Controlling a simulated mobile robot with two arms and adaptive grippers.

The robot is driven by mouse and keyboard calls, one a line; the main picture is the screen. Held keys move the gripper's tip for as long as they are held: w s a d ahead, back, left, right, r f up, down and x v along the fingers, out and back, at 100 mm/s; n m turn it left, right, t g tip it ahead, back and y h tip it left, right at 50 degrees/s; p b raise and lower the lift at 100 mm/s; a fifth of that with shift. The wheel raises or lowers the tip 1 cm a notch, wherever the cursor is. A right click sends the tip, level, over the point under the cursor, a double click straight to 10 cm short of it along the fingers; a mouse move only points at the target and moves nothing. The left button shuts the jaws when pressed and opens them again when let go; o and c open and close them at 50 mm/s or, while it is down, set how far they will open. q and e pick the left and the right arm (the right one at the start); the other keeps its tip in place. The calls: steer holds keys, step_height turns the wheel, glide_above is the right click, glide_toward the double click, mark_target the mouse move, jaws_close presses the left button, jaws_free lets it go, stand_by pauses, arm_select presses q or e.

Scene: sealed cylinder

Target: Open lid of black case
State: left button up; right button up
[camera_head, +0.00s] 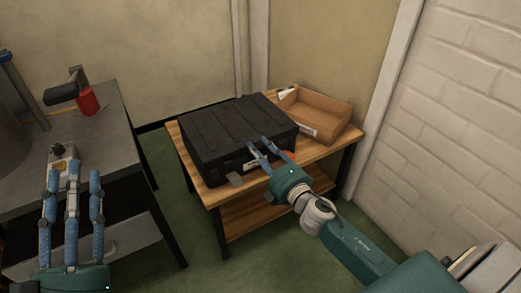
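The black case (228,128) lies on a wooden table with its lid down. A small grey latch tab (236,180) sticks out at its front edge. My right gripper (257,150) is at the front right side of the case. Its blue fingers are spread apart, with tips at or very near the case's front face; I cannot tell whether they touch it. My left gripper (72,185) is at the lower left, in front of the grey bench, fingers apart and empty.
The wooden table (262,206) has a lower shelf. An open cardboard box (318,110) stands right of the case. A grey bench (100,128) on the left holds a red cylinder (88,101) and a small box with a black knob (62,160). A brick wall (455,130) bounds the right.

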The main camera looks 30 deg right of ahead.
jaws_close()
